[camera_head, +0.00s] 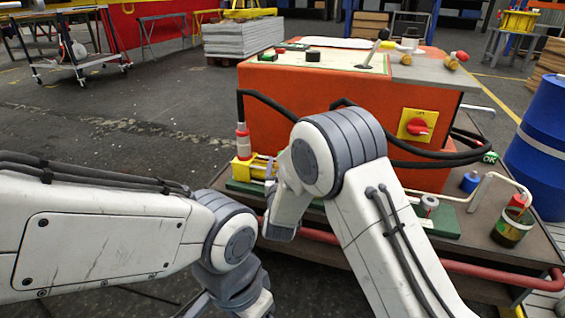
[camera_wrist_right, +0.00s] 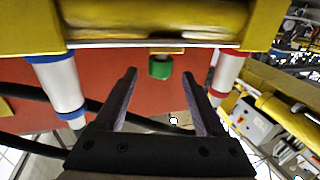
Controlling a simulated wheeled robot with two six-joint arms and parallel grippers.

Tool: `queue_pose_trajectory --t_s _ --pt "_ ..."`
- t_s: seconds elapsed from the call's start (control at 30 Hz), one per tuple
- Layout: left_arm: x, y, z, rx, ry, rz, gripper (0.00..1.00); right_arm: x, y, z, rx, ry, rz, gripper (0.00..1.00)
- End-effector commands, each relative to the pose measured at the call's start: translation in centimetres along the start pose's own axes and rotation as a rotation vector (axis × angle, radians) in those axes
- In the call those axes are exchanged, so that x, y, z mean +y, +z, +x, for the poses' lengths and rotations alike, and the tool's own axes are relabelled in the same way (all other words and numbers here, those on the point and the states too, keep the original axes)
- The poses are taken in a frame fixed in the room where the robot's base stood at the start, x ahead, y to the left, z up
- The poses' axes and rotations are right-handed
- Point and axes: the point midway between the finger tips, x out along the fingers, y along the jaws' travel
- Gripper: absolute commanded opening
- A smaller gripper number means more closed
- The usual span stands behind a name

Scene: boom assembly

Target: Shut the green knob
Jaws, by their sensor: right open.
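The green knob (camera_wrist_right: 160,67) hangs below a yellow part in the right wrist view, near the picture's middle. My right gripper (camera_wrist_right: 157,76) is open, with its two dark fingers on either side of the knob in the picture. The fingers appear apart from the knob; whether it lies between them in depth I cannot tell. In the head view my right arm hides the knob and most of that gripper. My left gripper is below the head view's edge, out of sight.
A yellow cylinder (camera_wrist_right: 150,18) with white-and-coloured pipe fittings (camera_wrist_right: 62,85) flanks the knob. Behind stands an orange machine box (camera_head: 300,105) with a red switch (camera_head: 417,126). Black hoses (camera_head: 440,160), a glass jar (camera_head: 511,229) and a blue barrel (camera_head: 545,135) lie to the right.

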Motion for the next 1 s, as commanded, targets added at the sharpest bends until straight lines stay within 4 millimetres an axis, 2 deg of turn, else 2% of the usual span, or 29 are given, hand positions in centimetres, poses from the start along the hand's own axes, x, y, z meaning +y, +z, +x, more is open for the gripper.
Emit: queue_pose_trajectory --t_s 0.03,0.1,0.3,0.63,0.67,0.7,0.83,1.0 --pt "-0.1 0.1 0.8 0.000 0.000 0.000 0.72 0.1 0.3 1.0 0.003 0.002 0.001 0.72" --pt "-0.1 0.1 1.2 0.000 0.000 0.000 0.72 0.1 0.3 2.1 0.002 0.001 0.001 0.72" --pt "-0.1 0.1 1.9 0.000 0.000 0.000 0.72 0.0 0.2 4.1 0.000 0.000 0.000 0.72" --pt "-0.1 0.1 1.9 0.000 0.000 0.000 0.72 0.0 0.0 4.5 -0.002 -0.001 -0.001 0.72" --pt "-0.1 0.1 1.9 0.000 0.000 0.000 0.72 0.0 0.0 4.5 -0.002 -0.001 -0.001 0.64" --pt "-0.1 0.1 1.9 0.000 0.000 0.000 0.72 0.0 0.0 4.5 -0.002 -0.001 -0.001 0.49" --pt "-0.1 0.1 1.9 0.000 0.000 0.000 0.72 0.0 0.0 4.5 -0.002 -0.001 -0.001 0.00" --pt "-0.1 0.1 1.8 0.000 0.000 0.000 0.72 0.0 0.0 4.5 -0.002 0.003 -0.001 0.00"
